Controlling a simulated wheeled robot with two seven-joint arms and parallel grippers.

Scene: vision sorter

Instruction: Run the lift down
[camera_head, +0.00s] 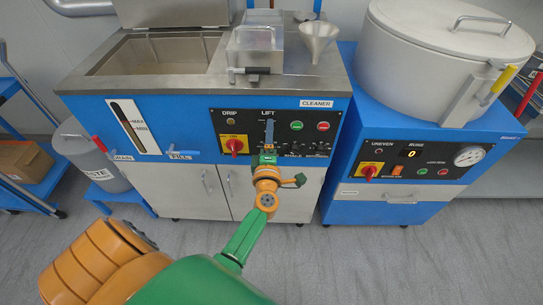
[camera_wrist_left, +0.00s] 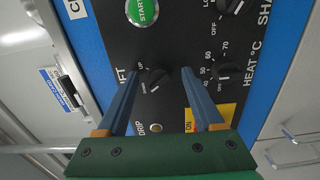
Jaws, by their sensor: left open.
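The LIFT knob (camera_wrist_left: 155,79) is a small black rotary knob on the cleaner's black control panel (camera_head: 222,119), with an UP mark beside it in the left wrist view. Its exact setting is hard to read. My left gripper (camera_wrist_left: 158,72) is open, with its blue fingers on either side of the knob in that view. I cannot tell whether they touch it. In the head view my left gripper (camera_head: 269,132) is in front of the panel below the LIFT label and hides the knob. My right gripper is not in view.
The panel also has a green START button (camera_wrist_left: 142,10), a HEAT knob (camera_wrist_left: 224,71) and a red-yellow switch (camera_head: 236,146). Above are an open tank (camera_head: 95,68), a lidded metal box (camera_head: 240,58) and a funnel (camera_head: 318,32). A second machine (camera_head: 345,205) stands right. A grey bin (camera_head: 85,160) stands left.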

